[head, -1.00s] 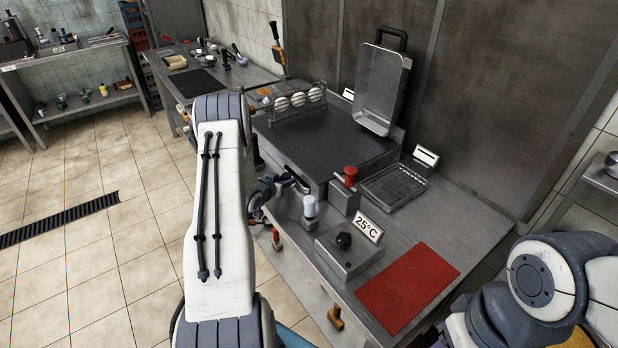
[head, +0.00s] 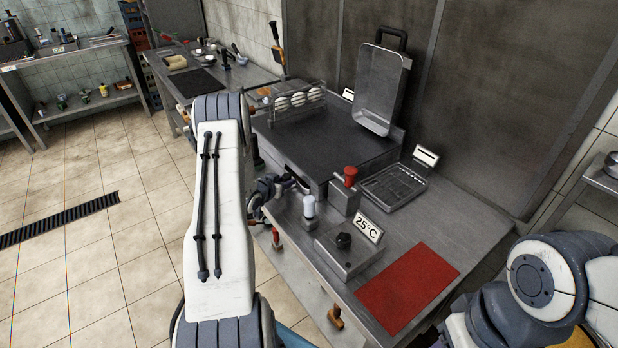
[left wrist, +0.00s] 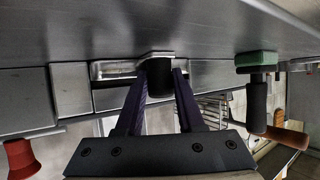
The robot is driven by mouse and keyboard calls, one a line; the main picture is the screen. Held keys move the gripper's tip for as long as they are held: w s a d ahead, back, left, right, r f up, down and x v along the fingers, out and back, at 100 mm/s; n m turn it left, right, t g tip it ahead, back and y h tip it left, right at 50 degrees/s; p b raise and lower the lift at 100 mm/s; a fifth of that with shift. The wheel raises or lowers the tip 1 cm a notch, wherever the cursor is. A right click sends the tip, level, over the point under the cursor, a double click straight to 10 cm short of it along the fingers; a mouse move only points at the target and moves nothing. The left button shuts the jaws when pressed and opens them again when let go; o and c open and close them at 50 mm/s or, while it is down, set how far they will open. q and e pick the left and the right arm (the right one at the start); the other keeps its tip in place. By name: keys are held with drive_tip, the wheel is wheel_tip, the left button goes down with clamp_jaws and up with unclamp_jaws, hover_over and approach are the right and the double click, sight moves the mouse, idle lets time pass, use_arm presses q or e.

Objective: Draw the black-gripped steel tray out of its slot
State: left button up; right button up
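The steel tray (left wrist: 115,70) sits in a slot in the front of a steel unit, with only its front showing in the left wrist view. Its black grip (left wrist: 159,78) sticks out toward the camera from a steel bracket. My left gripper (left wrist: 160,84) has its two dark purple fingers on either side of the grip, seemingly touching it. In the head view my left gripper (head: 280,188) is small, at the front of the griddle unit, partly hidden by my arm. My right gripper is out of view.
The dark griddle (head: 330,140) bears a wire rack of white round items at its far left. A steel pan (head: 382,85) stands upright behind. A red knob (head: 350,172), white-topped bottle (head: 309,206), control box (head: 345,254) and red mat (head: 408,288) are nearby.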

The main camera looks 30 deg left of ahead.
use_arm(q)
drive_tip(key=o, duration=0.4)
drive_tip(key=shift+d+f, duration=0.2)
drive_tip(key=shift+o, duration=0.2)
drive_tip(key=shift+s+f, duration=0.1)
drive_tip(key=shift+s, duration=0.05)
drive_tip(key=v, duration=0.3)
drive_tip(key=b+v, duration=0.1)
drive_tip(key=v, duration=0.5)
drive_tip(key=shift+a+r+b, duration=0.25)
drive_tip(key=shift+a+b, duration=0.1)
drive_tip(key=shift+b, duration=0.05)
drive_tip(key=shift+s+d+r, duration=0.1)
drive_tip(key=shift+s+r, duration=0.3)
drive_tip(key=shift+s, duration=0.2)
